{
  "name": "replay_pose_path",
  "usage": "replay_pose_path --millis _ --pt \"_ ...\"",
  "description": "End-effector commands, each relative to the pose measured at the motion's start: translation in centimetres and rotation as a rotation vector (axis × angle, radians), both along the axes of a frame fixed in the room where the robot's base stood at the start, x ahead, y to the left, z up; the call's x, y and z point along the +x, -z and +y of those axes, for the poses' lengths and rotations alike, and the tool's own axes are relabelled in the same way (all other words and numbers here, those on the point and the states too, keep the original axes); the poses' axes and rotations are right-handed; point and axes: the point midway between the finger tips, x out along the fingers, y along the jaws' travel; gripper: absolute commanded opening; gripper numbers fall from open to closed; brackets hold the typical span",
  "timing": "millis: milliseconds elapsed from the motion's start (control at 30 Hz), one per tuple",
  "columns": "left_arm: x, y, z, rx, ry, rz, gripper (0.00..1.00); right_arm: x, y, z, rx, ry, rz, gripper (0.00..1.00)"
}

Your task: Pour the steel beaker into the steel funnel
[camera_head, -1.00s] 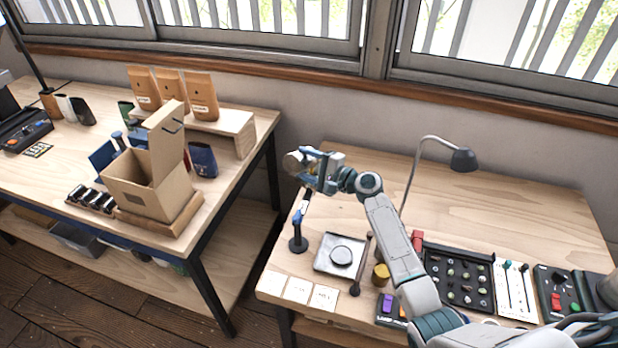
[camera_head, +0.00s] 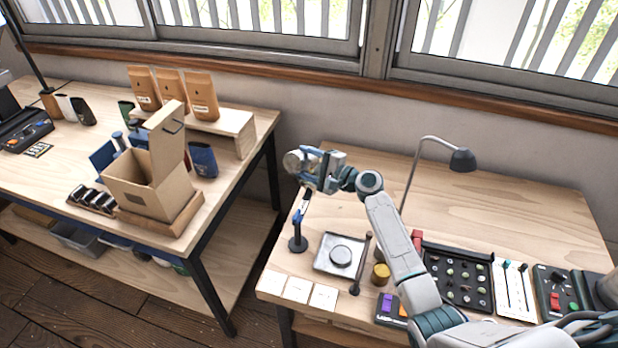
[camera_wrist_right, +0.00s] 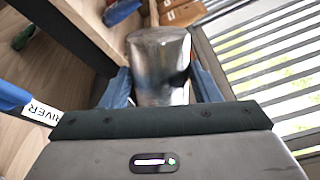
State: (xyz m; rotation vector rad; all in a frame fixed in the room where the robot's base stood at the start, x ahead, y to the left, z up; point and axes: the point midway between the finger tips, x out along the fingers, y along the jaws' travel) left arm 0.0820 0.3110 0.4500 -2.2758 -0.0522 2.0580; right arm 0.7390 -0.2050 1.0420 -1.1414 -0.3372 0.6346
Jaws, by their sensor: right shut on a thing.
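The steel beaker (camera_wrist_right: 160,62) is between the two blue fingers of my right gripper (camera_wrist_right: 163,85) in the right wrist view, and the gripper is shut on it. In the head view the right gripper (camera_head: 318,170) holds the beaker (camera_head: 293,162) in the air above the left end of the right table, its round end facing left. A dark-based stand (camera_head: 298,243) with a blue upper part and white label is below the gripper. I cannot make out the steel funnel. My left gripper is not in view.
The right table (camera_head: 500,205) holds a square metal tray (camera_head: 325,262) with a round dark piece, a yellow-lidded jar (camera_head: 381,272), a black sample tray (camera_head: 440,298) and a lamp (camera_head: 462,160). The left table has an open carton (camera_head: 140,187). A gap separates the tables.

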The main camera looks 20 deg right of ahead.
Motion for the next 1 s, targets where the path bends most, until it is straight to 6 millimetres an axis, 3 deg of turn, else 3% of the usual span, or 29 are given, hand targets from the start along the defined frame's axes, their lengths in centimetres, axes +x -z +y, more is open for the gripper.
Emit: replay_pose_path --millis 933,1000 --pt "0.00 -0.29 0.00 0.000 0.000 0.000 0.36 0.15 -0.19 -0.19 0.035 0.000 0.025 0.27" --pt "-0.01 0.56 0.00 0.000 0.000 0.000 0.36 -0.09 0.48 0.14 -0.007 -0.001 -0.007 0.27"
